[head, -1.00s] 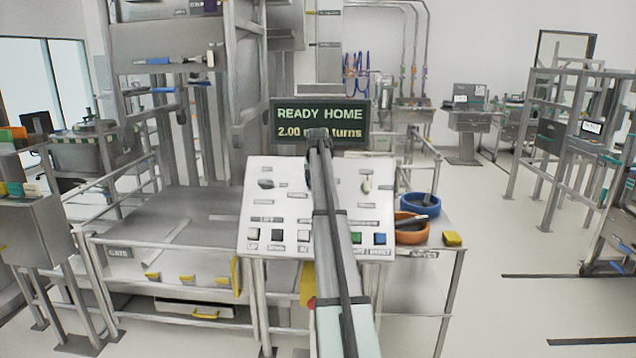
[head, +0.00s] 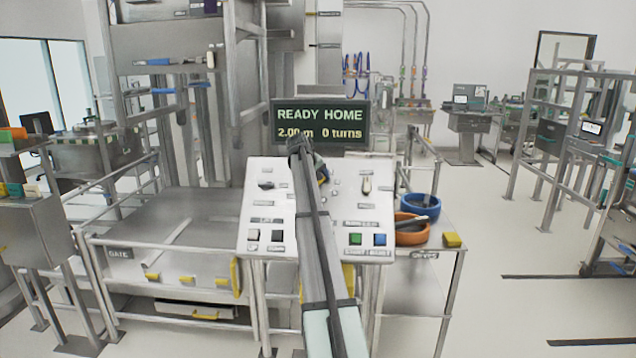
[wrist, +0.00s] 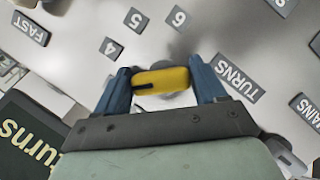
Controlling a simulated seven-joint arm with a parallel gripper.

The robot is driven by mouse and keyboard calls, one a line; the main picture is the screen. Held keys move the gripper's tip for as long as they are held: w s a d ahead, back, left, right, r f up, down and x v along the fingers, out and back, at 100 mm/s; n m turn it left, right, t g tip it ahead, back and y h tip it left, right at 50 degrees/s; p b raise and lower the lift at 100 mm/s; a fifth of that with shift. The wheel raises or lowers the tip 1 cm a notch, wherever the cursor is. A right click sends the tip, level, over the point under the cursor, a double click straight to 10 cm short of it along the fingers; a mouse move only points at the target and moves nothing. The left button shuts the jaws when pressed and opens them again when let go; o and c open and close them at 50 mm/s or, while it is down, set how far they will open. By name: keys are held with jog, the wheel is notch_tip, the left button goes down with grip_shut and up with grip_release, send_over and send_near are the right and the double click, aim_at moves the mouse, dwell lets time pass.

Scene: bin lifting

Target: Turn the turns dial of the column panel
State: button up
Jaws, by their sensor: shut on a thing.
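The column panel (head: 258,206) is a pale sloped board with knobs, labels and coloured buttons. In the wrist view, the turns dial (wrist: 170,78) is a yellow bar knob with a black line, beside the TURNS label (wrist: 238,78) and the numbers 4, 5 and 6. My gripper (wrist: 160,82) is shut on this dial, one blue finger at each end. In the head view, my arm crosses the panel and hides its middle. The display (head: 320,124) above reads READY HOME, 2.00 m, 0 turns.
Green (head: 355,239) and blue (head: 380,239) buttons sit at the panel's lower right. A blue bowl (head: 428,211), an orange bowl (head: 410,238) and a yellow block (head: 452,240) stand on the side table at right. A railed platform (head: 165,225) stands at left.

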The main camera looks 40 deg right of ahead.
jog(key=shift+n+h, duration=0.3)
jog(key=shift+n, duration=0.1)
dwell(0.3)
jog(key=o, duration=1)
jog(key=shift+c, duration=0.2)
jog(key=v, duration=1.4)
jog(key=shift+w, duration=0.1)
